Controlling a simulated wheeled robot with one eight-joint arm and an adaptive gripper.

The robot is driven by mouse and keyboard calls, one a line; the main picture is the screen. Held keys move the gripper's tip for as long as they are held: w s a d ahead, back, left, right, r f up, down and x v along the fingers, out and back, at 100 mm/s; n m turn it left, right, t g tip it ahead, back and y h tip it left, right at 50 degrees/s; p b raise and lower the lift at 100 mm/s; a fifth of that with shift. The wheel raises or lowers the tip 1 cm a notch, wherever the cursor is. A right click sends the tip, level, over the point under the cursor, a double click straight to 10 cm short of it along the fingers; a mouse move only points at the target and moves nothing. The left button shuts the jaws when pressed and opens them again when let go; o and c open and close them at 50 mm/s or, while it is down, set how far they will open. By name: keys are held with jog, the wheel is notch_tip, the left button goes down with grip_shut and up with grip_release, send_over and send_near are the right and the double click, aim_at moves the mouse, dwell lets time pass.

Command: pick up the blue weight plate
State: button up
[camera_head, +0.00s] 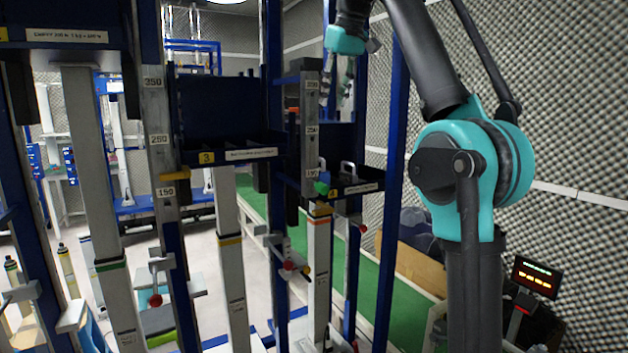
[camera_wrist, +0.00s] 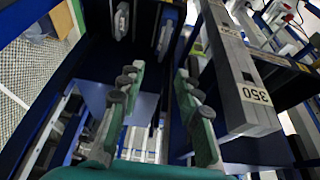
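My gripper (camera_head: 338,95) is high at the upper middle of the head view, pointing down beside a grey upright scale post (camera_head: 310,125). In the wrist view its two green fingers with dark round pads (camera_wrist: 155,72) stand apart, with nothing seen between them. I cannot single out the blue weight plate for certain. A flat blue surface (camera_wrist: 92,95) shows behind the left finger in the wrist view, and a dark blue panel (camera_head: 215,108) stands in the rack in the head view. A light blue piece (camera_head: 95,335) is partly visible at the lower left.
Blue rack posts (camera_head: 392,170) and grey posts with number labels crowd the space. A labelled shelf (camera_head: 355,188) with light handles lies below my gripper. In the wrist view a post marked 350 (camera_wrist: 240,85) is close on the right. A green floor strip (camera_head: 400,310) runs behind.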

jog(key=x, duration=1.2)
jog(key=shift+s+a, duration=0.15)
jog(key=shift+a, duration=0.05)
jog(key=shift+a+x, duration=0.15)
jog(key=shift+x, duration=1.2)
jog(key=shift+a+x, duration=0.15)
jog(key=shift+x, duration=1.2)
jog(key=shift+r, duration=0.1)
jog(key=shift+c, duration=0.3)
grip_shut()
